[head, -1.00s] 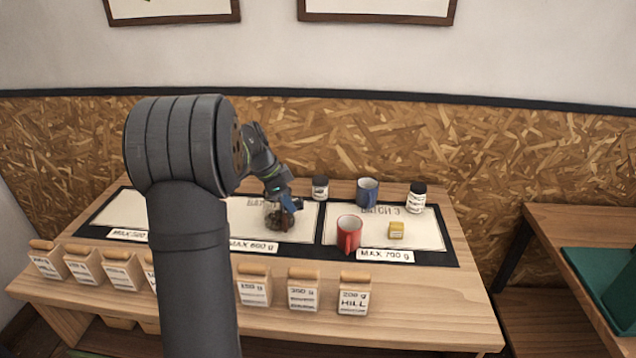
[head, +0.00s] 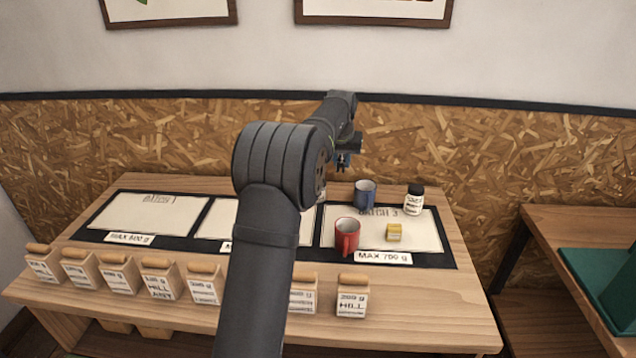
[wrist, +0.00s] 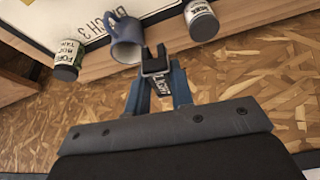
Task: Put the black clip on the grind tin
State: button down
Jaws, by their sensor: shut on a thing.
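My gripper (wrist: 154,75) is shut on the black clip (wrist: 155,66), a small dark piece with a pale lettered part between the blue fingertips. In the head view my gripper (head: 343,163) is raised above the back edge of the table, behind the blue mug. Two small labelled containers stand at the back: one right of the blue mug (head: 414,199), also in the wrist view (wrist: 68,60), and another (wrist: 202,20) on the mug's other side, mostly hidden by my arm in the head view. I cannot read which is the grind tin. The clip touches neither.
The blue mug (head: 365,194) stands between the containers. A red mug (head: 347,236) and a small yellow block (head: 394,232) are on the right mat. The chipboard wall (head: 450,140) is close behind my gripper.

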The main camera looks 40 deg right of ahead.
jog(key=shift+n, duration=0.7)
jog(key=w+f, duration=0.2)
jog(key=w, duration=0.1)
jog(key=w+f, duration=0.2)
jog(key=w, duration=0.2)
jog(key=w+f, duration=0.2)
jog(key=w, duration=0.1)
jog(key=shift+w, duration=0.3)
jog(key=shift+w+f, duration=0.1)
jog(key=shift+f, duration=1.95)
jog(key=shift+f, duration=0.2)
jog(key=c, duration=1.3)
grip_release()
jog(key=shift+o, duration=0.2)
